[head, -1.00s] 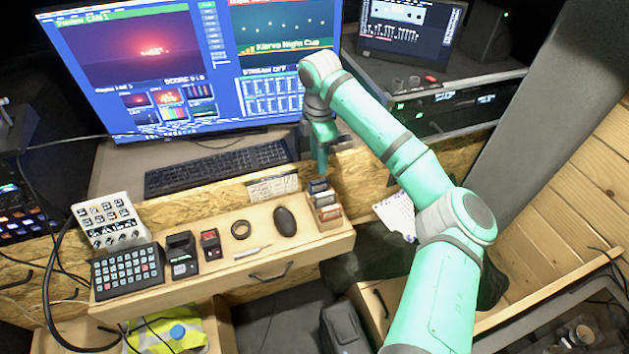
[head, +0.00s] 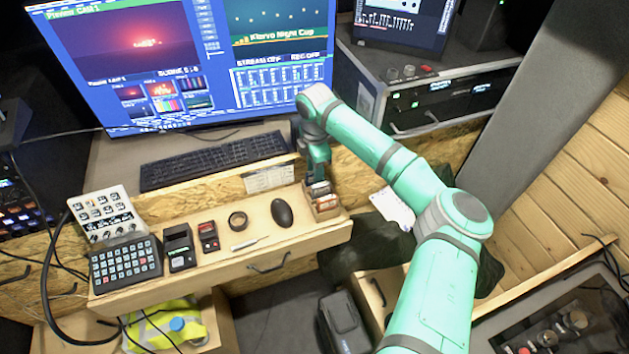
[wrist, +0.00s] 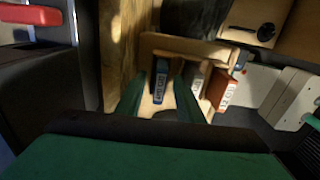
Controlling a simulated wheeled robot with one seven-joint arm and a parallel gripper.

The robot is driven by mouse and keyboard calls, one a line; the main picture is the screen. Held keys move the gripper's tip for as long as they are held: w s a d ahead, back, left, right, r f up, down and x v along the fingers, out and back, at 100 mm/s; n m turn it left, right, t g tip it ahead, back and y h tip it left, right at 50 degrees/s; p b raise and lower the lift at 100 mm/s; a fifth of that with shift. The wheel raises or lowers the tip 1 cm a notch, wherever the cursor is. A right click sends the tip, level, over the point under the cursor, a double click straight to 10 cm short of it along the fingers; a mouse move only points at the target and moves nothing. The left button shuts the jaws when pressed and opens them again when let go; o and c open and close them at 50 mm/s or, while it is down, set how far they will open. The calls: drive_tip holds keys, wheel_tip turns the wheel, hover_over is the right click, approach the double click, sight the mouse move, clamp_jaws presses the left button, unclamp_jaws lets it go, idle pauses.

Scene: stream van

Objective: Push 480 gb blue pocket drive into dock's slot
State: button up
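The blue pocket drive (wrist: 160,82) stands in a small wooden box (wrist: 190,46) in the wrist view, its label towards the camera. My gripper (wrist: 160,88) is open, with one green finger on each side of the blue drive. Slim gaps show beside it, and I cannot tell whether either finger touches. In the head view my gripper (head: 318,176) points down at the box (head: 327,212) on the right end of the wooden ledge; the blue drive is hard to make out there. A black device (head: 180,248), apparently the dock, stands left on the ledge; its slot is not clear.
A pale drive (wrist: 196,78) and an orange-red drive (wrist: 220,90) share the box. Along the ledge are a black-and-red device (head: 208,236), tape ring (head: 238,221), white pen (head: 249,243), mouse (head: 282,212) and keypad (head: 126,263). A keyboard (head: 215,161) lies behind.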

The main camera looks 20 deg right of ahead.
drive_tip(key=shift+w, duration=0.1)
clamp_jaws()
